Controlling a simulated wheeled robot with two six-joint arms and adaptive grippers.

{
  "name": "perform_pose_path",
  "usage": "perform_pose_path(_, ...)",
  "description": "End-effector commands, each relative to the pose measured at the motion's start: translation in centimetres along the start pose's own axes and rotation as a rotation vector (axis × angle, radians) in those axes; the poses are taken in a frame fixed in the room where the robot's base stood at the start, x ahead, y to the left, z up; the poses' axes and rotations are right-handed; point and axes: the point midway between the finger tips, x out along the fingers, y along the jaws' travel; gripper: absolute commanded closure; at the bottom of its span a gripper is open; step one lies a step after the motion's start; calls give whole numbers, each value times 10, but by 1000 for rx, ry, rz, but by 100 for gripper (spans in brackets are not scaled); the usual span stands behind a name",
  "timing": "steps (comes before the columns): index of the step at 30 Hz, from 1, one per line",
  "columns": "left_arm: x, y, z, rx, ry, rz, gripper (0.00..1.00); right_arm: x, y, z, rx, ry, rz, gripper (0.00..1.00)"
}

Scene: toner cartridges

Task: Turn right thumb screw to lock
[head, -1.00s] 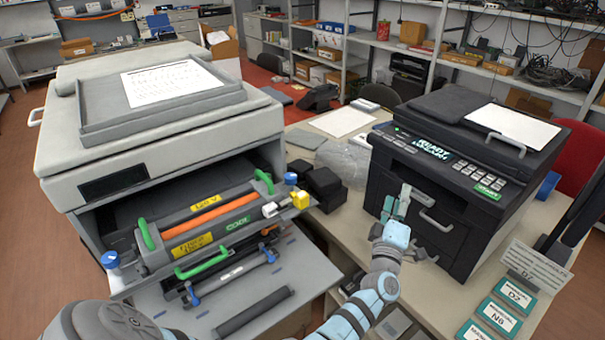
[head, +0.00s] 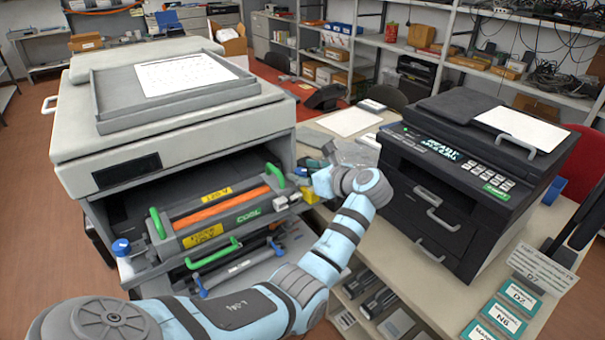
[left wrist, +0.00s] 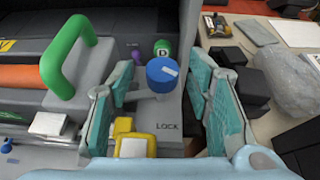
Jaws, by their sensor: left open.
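The right thumb screw is a blue knob (left wrist: 162,76) with a pale mark on top, beside the printed word LOCK in the left wrist view. My left gripper (left wrist: 160,88) is open, with its teal-padded fingers on either side of the knob and gaps showing. In the head view my left gripper and wrist (head: 318,183) hide the right knob, at the right end of the toner unit. The left blue thumb screw (head: 121,247) shows at the unit's other end. My right gripper is not in view.
A yellow block (left wrist: 132,145) sits close below the knob, near my left finger. A green handle (left wrist: 69,57) rises to its left. The toner unit with its orange bar (head: 222,206) sits in the open grey printer (head: 170,120). A black printer (head: 455,190) stands right.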

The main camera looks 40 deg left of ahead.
Motion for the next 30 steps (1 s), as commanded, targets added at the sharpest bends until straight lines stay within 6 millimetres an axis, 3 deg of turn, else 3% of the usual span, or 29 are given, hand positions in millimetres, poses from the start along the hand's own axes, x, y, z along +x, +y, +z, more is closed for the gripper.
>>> perform_pose_path(9, 7, -1, 0, 1, 0, -4, 54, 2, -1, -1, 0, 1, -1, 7)
perform_pose_path(18, 7, 0, 0, 1, 0, -2, 100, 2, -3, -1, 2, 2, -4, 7)
perform_pose_path(23, 7, 1, 1, 15, 1, -36, 100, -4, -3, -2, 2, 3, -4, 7)
perform_pose_path(30, 7, 6, 4, 104, 1, -244, 100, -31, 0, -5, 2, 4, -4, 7)
